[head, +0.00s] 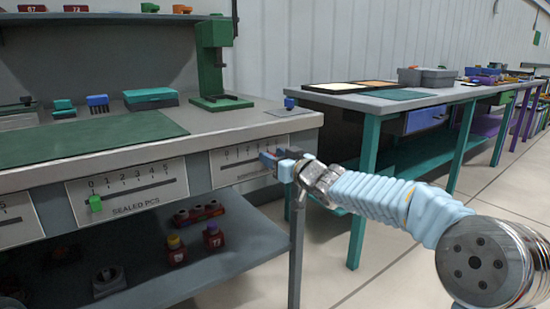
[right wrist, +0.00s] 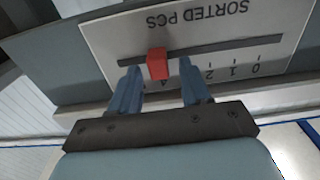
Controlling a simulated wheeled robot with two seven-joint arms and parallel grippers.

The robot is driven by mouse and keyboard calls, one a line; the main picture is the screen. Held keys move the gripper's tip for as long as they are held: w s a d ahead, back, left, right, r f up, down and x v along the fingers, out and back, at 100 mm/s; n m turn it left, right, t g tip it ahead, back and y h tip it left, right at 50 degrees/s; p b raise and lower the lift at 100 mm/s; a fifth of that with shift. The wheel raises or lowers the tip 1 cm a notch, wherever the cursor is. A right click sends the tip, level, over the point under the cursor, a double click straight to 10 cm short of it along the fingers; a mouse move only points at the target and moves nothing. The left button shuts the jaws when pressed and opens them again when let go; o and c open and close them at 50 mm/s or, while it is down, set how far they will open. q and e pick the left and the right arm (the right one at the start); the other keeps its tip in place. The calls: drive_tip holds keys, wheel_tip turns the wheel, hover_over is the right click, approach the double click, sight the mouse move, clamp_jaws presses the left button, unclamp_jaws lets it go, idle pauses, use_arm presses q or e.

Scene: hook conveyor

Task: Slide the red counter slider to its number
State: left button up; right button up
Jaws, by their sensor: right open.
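The red slider (right wrist: 157,64) sits on the dark slot of the SORTED PCS scale panel (right wrist: 112,43), which appears upside down in the right wrist view. It stands close to the mark 4; the finger and slider hide some figures. My right gripper (right wrist: 160,70) is open, with its blue fingertips on either side of the slider and a visible gap on each side. My left gripper is not in view.
A SEALED PCS panel (head: 150,187) with a green slider (head: 96,204) is left of it on the same bench front. The bench top (head: 260,125) overhangs the panels. A lower shelf (head: 215,245) holds small parts. A teal-legged table (head: 365,180) stands to the right.

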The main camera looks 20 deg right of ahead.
drive_tip(key=shift+c, duration=0.2)
clamp_jaws()
